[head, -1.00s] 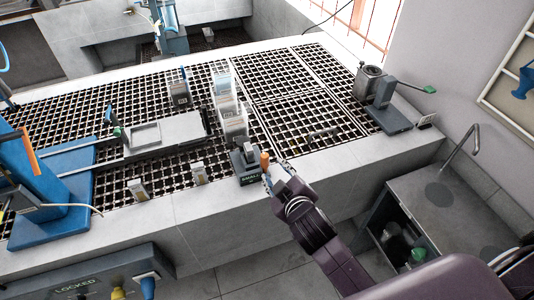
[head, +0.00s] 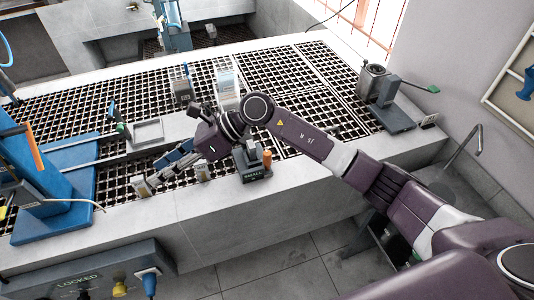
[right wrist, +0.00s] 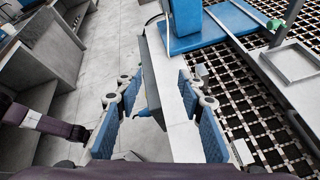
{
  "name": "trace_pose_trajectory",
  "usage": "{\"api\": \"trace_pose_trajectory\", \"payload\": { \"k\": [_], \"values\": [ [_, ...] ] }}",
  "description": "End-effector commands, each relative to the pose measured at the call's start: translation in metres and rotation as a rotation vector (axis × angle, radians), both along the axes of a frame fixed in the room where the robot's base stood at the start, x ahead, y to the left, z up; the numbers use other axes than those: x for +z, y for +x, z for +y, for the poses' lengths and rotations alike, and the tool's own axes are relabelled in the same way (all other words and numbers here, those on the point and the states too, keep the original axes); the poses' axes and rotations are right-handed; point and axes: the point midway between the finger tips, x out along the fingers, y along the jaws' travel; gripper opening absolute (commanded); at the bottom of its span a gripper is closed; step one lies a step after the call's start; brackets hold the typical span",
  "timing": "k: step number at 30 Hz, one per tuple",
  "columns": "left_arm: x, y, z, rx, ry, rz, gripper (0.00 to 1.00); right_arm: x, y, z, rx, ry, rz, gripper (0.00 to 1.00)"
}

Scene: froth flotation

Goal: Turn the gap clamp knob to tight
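I cannot tell for sure which part is the gap clamp knob. A small dark device (head: 252,170) marked "SMALL" has an orange knob (head: 267,159) and stands at the grate's front edge. The front panel (head: 110,277) reads "LOCKED" and carries a yellow knob (head: 119,289) and a blue knob (head: 149,284). My right gripper (head: 150,181) is over the grate's front edge, left of the small device. In the right wrist view its blue-padded fingers (right wrist: 158,108) are apart and empty, with the blue knob (right wrist: 140,111) seen beyond. A purple arm at left there hides its gripper.
A blue stand (head: 45,190) with an orange handle (head: 34,148) is at left. A metal cup (head: 372,80) and green-tipped lever (head: 432,89) are at right.

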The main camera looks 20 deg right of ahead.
Motion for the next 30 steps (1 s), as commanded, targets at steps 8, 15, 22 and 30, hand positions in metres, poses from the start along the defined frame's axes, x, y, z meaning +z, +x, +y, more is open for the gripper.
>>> {"api": "trace_pose_trajectory", "payload": {
  "k": [8, 15, 22, 30],
  "values": [
    [0.001, -0.001, 0.0, -0.001, -0.001, 0.001, 0.47, -0.054, 0.047, -0.163, 0.176, -0.741, -0.135, 0.36],
    [0.001, -0.001, 0.0, 0.0, 0.0, 0.001, 0.47, -0.038, 0.062, -0.258, 0.2, -1.064, -0.097, 0.36],
    [0.011, -0.001, 0.0, 0.0, 0.0, 0.001, 0.47, -0.051, 0.061, -0.268, 0.203, -1.095, -0.084, 0.36],
    [0.028, -0.001, 0.002, 0.001, 0.002, 0.002, 0.47, -0.094, 0.061, -0.267, 0.204, -1.093, -0.084, 0.36]
  ]
}}
